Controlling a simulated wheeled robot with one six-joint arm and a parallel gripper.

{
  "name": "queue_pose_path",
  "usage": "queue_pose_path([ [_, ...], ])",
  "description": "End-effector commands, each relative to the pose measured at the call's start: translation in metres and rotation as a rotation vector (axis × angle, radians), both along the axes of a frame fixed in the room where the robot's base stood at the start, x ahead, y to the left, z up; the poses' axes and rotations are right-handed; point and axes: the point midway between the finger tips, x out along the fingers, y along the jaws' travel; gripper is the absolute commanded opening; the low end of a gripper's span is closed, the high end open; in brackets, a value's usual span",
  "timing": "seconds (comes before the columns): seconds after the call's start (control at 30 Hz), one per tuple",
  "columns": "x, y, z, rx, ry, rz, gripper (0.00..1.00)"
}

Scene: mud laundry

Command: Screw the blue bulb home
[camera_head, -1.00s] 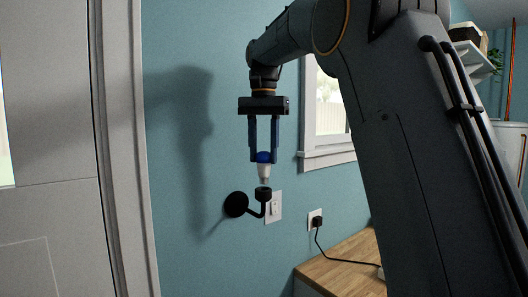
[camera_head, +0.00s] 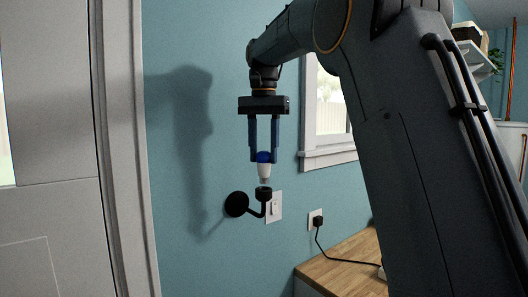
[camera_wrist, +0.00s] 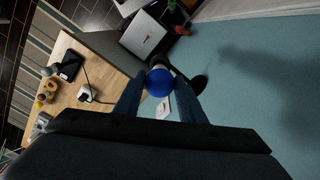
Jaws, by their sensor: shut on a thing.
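The blue bulb (camera_head: 264,168) has a blue top and a white lower body. It hangs upright, base down, between the fingers of my gripper (camera_head: 264,157), which is shut on its blue top. Below it is the black socket (camera_head: 263,193) on a wall-mounted arm with a round plate (camera_head: 236,204). The bulb's base is just above or at the socket's mouth; I cannot tell whether they touch. In the wrist view the blue top (camera_wrist: 159,82) sits between the fingertips of my gripper (camera_wrist: 159,88) and hides most of the socket.
A light switch (camera_head: 274,207) is on the wall right behind the socket. An outlet (camera_head: 315,220) with a black plug and cord is further right, above a wooden counter (camera_head: 340,265). A window (camera_head: 327,115) is at the right and a white door (camera_head: 50,150) at the left.

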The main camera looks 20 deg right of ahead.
Motion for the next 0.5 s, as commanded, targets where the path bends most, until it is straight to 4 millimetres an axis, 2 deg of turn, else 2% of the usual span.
queue_pose_path([
  [0.5,0.000,0.000,-0.011,-0.001,-0.001,0.000,0.10],
])
